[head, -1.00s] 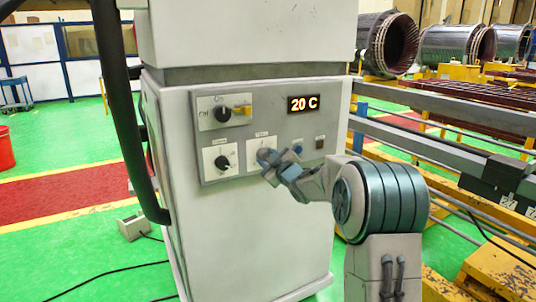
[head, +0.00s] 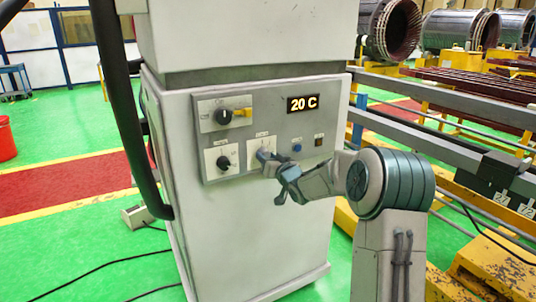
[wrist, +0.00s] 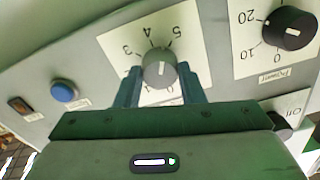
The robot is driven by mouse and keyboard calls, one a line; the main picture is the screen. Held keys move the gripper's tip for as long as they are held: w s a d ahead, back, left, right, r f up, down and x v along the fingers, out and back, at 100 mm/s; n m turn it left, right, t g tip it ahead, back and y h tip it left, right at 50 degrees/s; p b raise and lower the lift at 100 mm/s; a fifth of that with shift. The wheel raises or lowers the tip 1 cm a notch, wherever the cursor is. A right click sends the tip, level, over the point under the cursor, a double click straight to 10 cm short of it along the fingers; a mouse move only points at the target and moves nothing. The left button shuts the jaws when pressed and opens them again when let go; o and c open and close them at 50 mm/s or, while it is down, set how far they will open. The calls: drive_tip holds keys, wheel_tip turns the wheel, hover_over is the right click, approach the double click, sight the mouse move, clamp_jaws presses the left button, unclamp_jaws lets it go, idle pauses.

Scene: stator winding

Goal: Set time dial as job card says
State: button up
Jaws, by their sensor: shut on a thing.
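The time dial (wrist: 159,68) is a round grey knob on a white plate with a numbered scale, and the digits 3, 4 and 5 show upside down in the wrist view. My gripper (wrist: 160,86) is shut on it, one finger on each side. The knob's exact setting is hard to read. In the head view my gripper (head: 270,163) meets the panel at the time dial's plate (head: 263,141) and hides most of the knob. No job card can be made out.
The power dial (head: 223,161) is beside it, with the main switch (head: 223,116) and its yellow part above. A blue button (head: 297,148) and a small brown switch (head: 319,140) sit to the right. The display (head: 302,104) reads 20 C.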

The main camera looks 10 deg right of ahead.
drive_tip(key=shift+f+m+p, duration=0.1)
drive_tip(key=shift+m+p, duration=0.6)
drive_tip(key=shift+m, duration=0.9)
drive_tip(key=o, duration=1)
drive_tip(key=shift+s, duration=0.1)
drive_tip(key=v, duration=1.3)
drive_tip(key=shift+s+d, duration=0.15)
drive_tip(key=shift+s, duration=0.2)
